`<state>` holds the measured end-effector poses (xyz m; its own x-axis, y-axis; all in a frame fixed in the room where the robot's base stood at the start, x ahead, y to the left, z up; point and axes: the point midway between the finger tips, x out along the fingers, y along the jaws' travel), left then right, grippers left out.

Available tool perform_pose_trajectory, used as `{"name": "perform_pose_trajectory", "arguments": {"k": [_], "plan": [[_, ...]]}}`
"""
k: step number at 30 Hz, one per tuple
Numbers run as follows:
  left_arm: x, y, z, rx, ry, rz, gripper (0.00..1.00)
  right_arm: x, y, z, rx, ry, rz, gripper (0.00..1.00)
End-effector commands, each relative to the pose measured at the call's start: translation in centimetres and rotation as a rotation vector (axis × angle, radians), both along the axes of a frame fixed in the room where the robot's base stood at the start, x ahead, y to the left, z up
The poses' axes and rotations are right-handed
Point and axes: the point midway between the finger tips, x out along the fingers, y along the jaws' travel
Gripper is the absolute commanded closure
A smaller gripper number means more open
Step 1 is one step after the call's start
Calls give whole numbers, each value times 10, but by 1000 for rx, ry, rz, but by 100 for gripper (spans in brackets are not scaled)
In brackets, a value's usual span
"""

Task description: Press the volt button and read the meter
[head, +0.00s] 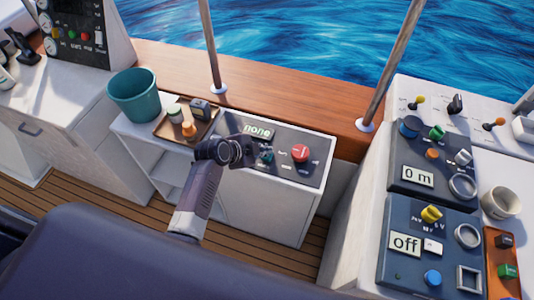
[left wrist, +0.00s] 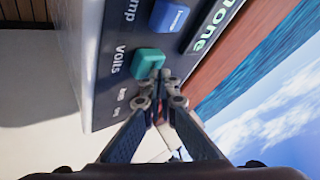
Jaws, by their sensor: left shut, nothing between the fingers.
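The meter panel (head: 284,135) is a dark plate on a white cabinet, and its display (head: 257,131) reads "none". The teal button (left wrist: 147,62), with the label "Volts" beside it, shows close up in the left wrist view; it also shows in the head view (head: 266,156). A blue button (left wrist: 169,14) sits beside it, near the display (left wrist: 212,26). My left gripper (head: 252,158) is shut and empty, its fingertips (left wrist: 161,76) right at the edge of the teal button. I cannot tell whether they touch it. My right gripper is not in view.
A red knob (head: 300,152) is on the same panel, right of the gripper. A tray (head: 160,128) with small items and a teal bucket (head: 134,98) stand to the left. Another console (head: 437,215) with "0 m" and "off" displays is at the right.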

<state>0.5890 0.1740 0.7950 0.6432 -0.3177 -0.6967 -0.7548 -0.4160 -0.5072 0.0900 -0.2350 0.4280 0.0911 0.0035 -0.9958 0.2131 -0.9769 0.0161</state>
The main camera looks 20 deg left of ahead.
Motion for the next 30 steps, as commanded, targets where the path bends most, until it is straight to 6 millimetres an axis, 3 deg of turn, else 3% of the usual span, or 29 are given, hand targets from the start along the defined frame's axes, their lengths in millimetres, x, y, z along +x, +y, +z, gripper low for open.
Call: {"name": "perform_pose_trajectory", "arguments": {"k": [30], "plan": [[-1,1,-14,1,3,-1,100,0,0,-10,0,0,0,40]]}}
